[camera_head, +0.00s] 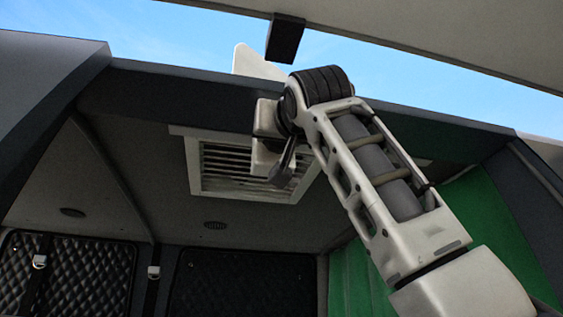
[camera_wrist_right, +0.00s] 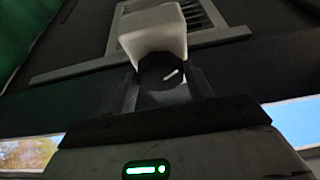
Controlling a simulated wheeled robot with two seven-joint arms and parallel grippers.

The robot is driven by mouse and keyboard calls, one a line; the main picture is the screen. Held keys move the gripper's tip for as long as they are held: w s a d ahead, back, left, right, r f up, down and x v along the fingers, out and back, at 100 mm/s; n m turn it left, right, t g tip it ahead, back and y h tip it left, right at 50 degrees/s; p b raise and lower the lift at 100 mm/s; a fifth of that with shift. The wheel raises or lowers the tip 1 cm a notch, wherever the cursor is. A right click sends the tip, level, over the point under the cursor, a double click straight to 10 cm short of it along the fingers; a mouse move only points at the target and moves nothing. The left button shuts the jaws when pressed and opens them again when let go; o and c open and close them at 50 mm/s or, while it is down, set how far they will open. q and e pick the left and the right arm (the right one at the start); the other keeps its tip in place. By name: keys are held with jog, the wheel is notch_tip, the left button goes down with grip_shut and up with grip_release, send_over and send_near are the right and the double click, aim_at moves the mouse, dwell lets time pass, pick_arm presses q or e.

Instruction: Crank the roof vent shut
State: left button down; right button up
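The roof vent (camera_head: 225,165), a pale frame with slats, is set in the van's ceiling in the head view, and also shows at the top of the right wrist view (camera_wrist_right: 205,15). A white panel (camera_head: 255,63), seemingly its raised lid, stands above the roof edge. A white block (camera_wrist_right: 158,30) with a dark round knob (camera_wrist_right: 160,72) bearing a pale mark is under the vent. My right gripper (camera_wrist_right: 163,88) has its dark fingers apart, one either side of the knob; whether they touch it is unclear. In the head view my right wrist hides part of the vent. My left gripper is out of view.
The dark roof edge (camera_head: 190,90) runs across in front of the vent, close to my right arm. The raised tailgate (camera_head: 450,40) hangs above. Green curtain (camera_head: 485,215) is at the right; quilted dark panels (camera_head: 95,275) are below left. The ceiling left of the vent is clear.

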jog(key=shift+n, duration=0.3)
jog(key=shift+d+n+y, duration=0.1)
jog(key=shift+n+y, duration=0.2)
jog(key=shift+y, duration=0.1)
jog(key=shift+d+r+n+g+y, duration=0.1)
jog(key=shift+n+g+y, duration=0.4)
jog(key=shift+n, duration=0.95)
jog(key=shift+d+n+g+y, duration=0.15)
jog(key=shift+n+y, duration=0.6)
jog(key=shift+n, duration=0.75)
jog(key=shift+r+n+g+y, duration=0.1)
jog(key=shift+n+g+y, duration=0.4)
jog(key=shift+n, duration=0.95)
jog(key=shift+y, duration=0.35)
jog(key=o, duration=1)
jog(key=shift+c, duration=0.2)
jog(key=shift+f, duration=0.15)
